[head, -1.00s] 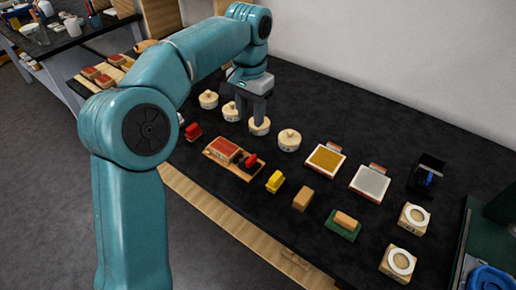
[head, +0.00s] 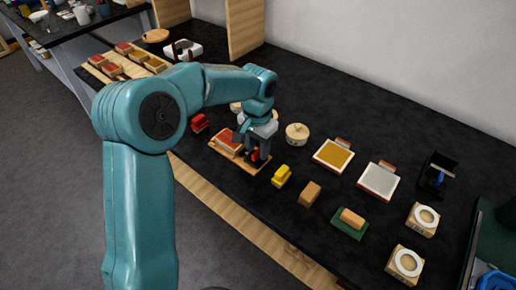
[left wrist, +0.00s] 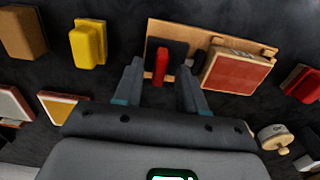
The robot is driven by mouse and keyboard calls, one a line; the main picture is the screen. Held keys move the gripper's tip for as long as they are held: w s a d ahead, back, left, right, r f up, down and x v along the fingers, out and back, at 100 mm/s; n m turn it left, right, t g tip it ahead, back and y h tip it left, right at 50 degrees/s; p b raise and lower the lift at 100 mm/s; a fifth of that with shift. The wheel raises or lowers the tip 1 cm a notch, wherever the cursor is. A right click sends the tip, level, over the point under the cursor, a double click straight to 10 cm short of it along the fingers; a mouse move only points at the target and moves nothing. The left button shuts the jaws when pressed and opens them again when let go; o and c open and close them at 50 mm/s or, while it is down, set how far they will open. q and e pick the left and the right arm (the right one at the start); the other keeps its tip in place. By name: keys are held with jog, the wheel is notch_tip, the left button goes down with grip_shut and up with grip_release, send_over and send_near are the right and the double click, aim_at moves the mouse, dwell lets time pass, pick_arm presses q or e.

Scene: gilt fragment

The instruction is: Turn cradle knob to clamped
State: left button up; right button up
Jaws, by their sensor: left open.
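The cradle is a wooden board (head: 259,171) on the black table, and it shows in the left wrist view (left wrist: 154,27). It bears a red-topped block (head: 228,140), seen also in the left wrist view (left wrist: 237,71). Beside the block is a red knob (left wrist: 162,66) on a dark base, partly hidden by my gripper in the head view. My left gripper (head: 252,155) is over the knob end of the board. In the left wrist view its open fingers (left wrist: 159,69) appear on either side of the knob, with gaps. Contact cannot be told. My right gripper is not in view.
A yellow block (head: 282,176) and a tan block (head: 310,193) stand to the right of the board. A red piece (head: 199,123) lies to its left. A round lidded pot (head: 297,133) stands behind. Framed yellow (head: 334,155) and grey pads (head: 378,181) are farther right.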

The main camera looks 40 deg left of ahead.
pick_arm(q)
jog(key=shift+s+f, duration=0.1)
jog(key=shift+f, duration=0.3)
jog(key=shift+f, duration=0.1)
jog(key=shift+c, duration=0.6)
grip_shut()
